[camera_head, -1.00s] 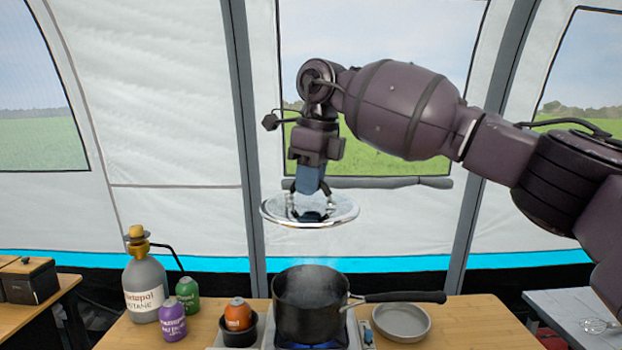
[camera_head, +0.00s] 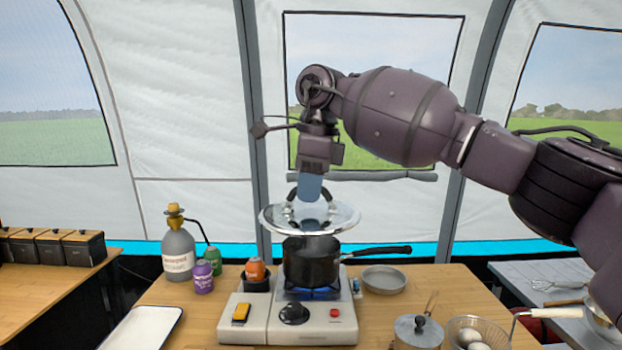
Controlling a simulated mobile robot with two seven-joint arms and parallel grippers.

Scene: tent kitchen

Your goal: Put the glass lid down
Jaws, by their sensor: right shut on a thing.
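The glass lid (camera_head: 341,219) is round and clear with a bright metal rim. My right gripper (camera_head: 309,197) is shut on the glass lid from above and holds it roughly level. The lid appears just above the dark pot (camera_head: 312,266); I cannot tell whether it touches the pot. The pot stands on the burner of a camping stove (camera_head: 257,326), with a blue flame under it and its handle to the right. My left gripper is not in view.
A grey gas bottle (camera_head: 178,254) and small canisters (camera_head: 203,277) stand left of the stove. A grey plate (camera_head: 384,280) lies right of the pot. A lidded small pot (camera_head: 418,331) and a basket with eggs (camera_head: 478,331) are at front right. A white tray (camera_head: 145,328) is at front left.

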